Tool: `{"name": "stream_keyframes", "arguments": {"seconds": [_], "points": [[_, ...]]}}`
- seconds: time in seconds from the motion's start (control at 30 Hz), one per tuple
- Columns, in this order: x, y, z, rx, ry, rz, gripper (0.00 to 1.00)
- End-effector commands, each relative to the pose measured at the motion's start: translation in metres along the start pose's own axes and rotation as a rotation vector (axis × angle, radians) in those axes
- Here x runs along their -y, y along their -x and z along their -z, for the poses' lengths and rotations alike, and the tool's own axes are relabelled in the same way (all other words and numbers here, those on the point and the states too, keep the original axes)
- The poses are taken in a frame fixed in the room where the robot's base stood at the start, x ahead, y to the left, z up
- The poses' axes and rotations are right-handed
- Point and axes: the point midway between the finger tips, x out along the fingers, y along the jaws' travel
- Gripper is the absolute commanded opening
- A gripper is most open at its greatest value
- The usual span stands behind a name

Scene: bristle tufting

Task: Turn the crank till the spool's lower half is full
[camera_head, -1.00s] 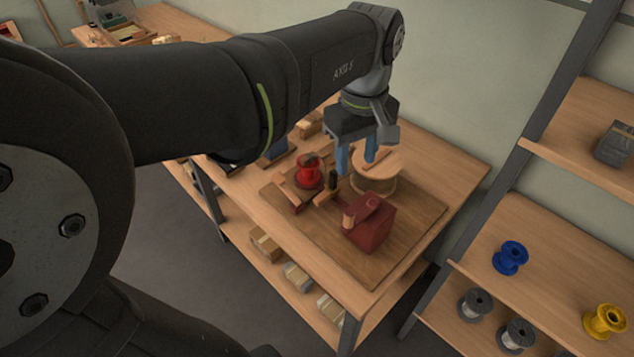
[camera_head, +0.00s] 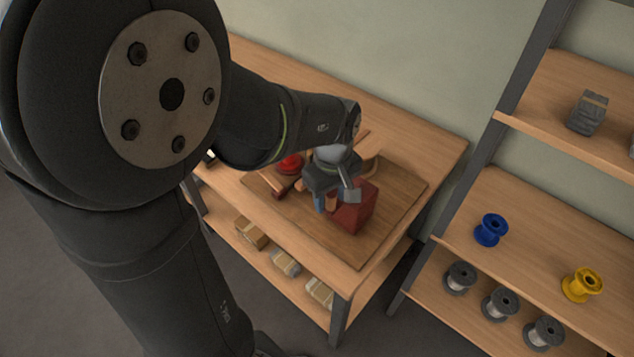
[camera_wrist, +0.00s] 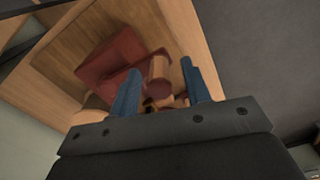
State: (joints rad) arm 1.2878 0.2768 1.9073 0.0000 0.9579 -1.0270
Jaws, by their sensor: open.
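The dark red crank box (camera_head: 356,207) stands on a wooden board on the bench; it also shows in the wrist view (camera_wrist: 108,58). Its wooden crank handle (camera_wrist: 159,72) appears between the blue fingers of my open gripper (camera_wrist: 160,66). No grip on the handle shows. In the head view my gripper (camera_head: 328,207) is at the box's left side and hides most of the crank. A red spool (camera_head: 290,164) sits behind and left of the gripper, partly hidden. A pale wooden reel (camera_head: 372,165) behind it is mostly covered. How full either is cannot be told.
The wooden board (camera_head: 375,228) has bare room right of the box. The bench (camera_head: 432,160) is clear at its right end. Wrapped packs (camera_head: 285,262) lie on the shelf below. A rack at right holds a blue spool (camera_head: 491,230), a yellow spool (camera_head: 581,285) and several grey ones.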

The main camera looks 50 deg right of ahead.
Motion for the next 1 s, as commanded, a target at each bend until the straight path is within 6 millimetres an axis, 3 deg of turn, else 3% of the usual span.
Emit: {"name": "stream_keyframes", "arguments": {"seconds": [0.33, 0.57, 1.0], "points": [[-0.0001, -0.0043, 0.0001, 0.0, 0.0, 0.0, 0.44], [-0.0001, -0.0041, 0.0001, 0.0, 0.0, 0.0, 0.0], [-0.0018, -0.0037, -0.0053, 0.0, 0.057, -0.001, 0.0]]}}
